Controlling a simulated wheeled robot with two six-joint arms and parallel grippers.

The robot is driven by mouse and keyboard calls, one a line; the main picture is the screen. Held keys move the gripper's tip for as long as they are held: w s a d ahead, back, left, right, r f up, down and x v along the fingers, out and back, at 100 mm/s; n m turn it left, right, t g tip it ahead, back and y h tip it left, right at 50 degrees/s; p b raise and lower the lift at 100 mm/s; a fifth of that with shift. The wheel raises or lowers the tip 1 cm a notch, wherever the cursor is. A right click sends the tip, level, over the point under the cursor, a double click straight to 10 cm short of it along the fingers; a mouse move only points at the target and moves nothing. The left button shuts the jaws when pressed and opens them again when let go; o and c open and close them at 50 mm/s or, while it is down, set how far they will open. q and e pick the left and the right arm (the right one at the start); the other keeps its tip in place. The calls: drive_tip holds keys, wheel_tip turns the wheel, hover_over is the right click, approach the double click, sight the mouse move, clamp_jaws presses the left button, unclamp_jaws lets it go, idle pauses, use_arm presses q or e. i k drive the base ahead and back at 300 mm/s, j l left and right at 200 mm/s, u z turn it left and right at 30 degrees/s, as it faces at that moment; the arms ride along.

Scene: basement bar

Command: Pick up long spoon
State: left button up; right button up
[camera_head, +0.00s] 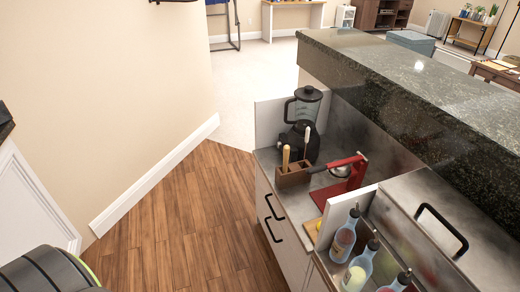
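A long spoon cannot be made out clearly. A wooden holder (292,178) stands on the steel counter, with a light-coloured upright handle (286,157) rising from it. Another pale handle (307,141) stands just behind, in front of the blender's dark base. I cannot tell whether either handle belongs to a spoon, as their lower ends are hidden. Neither of my grippers is in view.
A blender (304,112) stands behind the holder and a red press-like tool (343,180) to its right. Several bottles (342,235) stand nearer, beyond a white divider. A raised dark stone bar top (420,80) borders the right. The wooden floor (185,220) is clear.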

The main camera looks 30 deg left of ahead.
sight(308, 129)
drive_tip(key=u, duration=0.6)
drive_tip(key=z, duration=2.05)
drive_tip(key=u, duration=2.05)
drive_tip(key=z, duration=0.3)
drive_tip(key=i+j+z, duration=0.4)
drive_tip(key=j+z, duration=0.2)
drive_tip(key=i+j+z, duration=0.15)
drive_tip(key=j+z, duration=0.15)
